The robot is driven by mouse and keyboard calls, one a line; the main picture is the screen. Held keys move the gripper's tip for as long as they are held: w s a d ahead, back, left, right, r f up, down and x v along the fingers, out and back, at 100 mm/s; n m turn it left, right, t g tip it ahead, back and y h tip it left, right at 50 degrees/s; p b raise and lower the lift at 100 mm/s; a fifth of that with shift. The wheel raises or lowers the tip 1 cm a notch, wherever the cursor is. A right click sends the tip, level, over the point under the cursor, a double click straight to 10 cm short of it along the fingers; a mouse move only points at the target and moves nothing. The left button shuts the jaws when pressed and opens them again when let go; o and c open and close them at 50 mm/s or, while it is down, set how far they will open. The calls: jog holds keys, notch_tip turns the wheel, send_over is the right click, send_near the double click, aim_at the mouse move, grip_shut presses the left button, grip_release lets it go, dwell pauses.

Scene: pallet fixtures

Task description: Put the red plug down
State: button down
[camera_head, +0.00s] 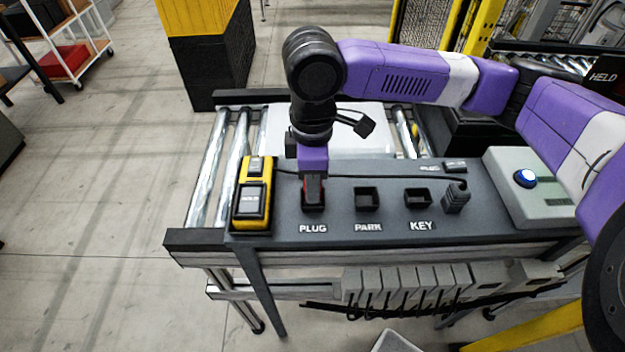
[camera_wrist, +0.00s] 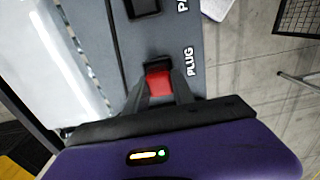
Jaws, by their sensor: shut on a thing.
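The red plug (camera_wrist: 158,84) sits between the two fingers of my gripper (camera_wrist: 160,92) in the wrist view, at the PLUG position of the dark grey panel. In the head view my gripper (camera_head: 313,190) points down over the panel (camera_head: 340,218), above the PLUG label, and is shut on the plug. Only a little red of the plug (camera_head: 314,188) shows there. The dark PLUG socket (camera_wrist: 158,63) shows partly past the plug in the wrist view. How deep the plug sits in it is hidden.
The square PARK (camera_head: 367,198) and KEY (camera_head: 418,197) openings lie to the right. A black plug-like block (camera_head: 457,197) with a cable stands beyond KEY. A yellow device (camera_head: 251,203) is close on the left. A grey box with a blue button (camera_head: 526,178) stands at the right.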

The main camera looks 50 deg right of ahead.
jog(key=shift+f, duration=0.2)
jog(key=c, duration=1.1)
grip_release()
jog(key=shift+r, duration=0.1)
jog(key=shift+o, duration=0.2)
